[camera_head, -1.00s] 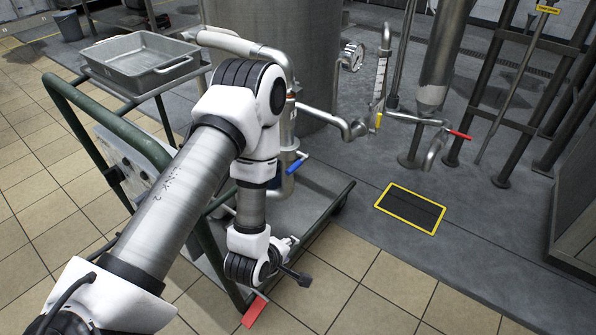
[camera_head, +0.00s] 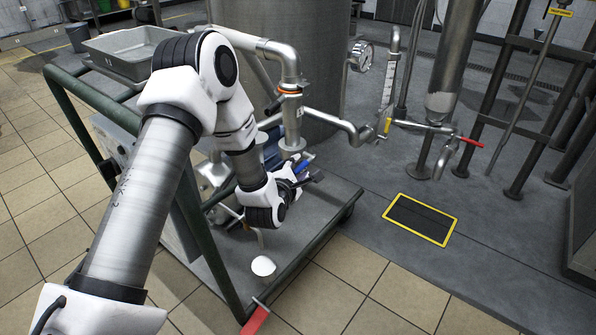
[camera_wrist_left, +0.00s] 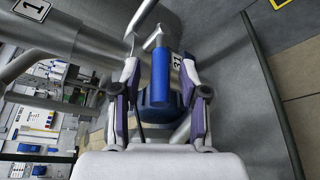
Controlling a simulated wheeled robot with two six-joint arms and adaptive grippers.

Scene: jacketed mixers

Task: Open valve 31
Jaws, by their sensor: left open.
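Valve 31 has a blue handle (camera_wrist_left: 160,75) with a white "31" label (camera_wrist_left: 177,62), seen in the left wrist view. In the head view a small part of the blue handle (camera_head: 301,166) shows just beyond my left gripper (camera_head: 303,181), below the steel pipework on the cart. In the left wrist view my left gripper (camera_wrist_left: 160,82) is open, with one finger on each side of the blue handle. I cannot tell whether either finger touches it. The valve body is mostly hidden. My right gripper is not in view.
A green-framed cart (camera_head: 300,262) carries the pipes and a grey tray (camera_head: 125,50). A red handle (camera_head: 255,318) shows at its lower corner, another red handle (camera_head: 469,142) at right. A large steel tank (camera_head: 290,50) stands behind. The tiled floor at lower right is clear.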

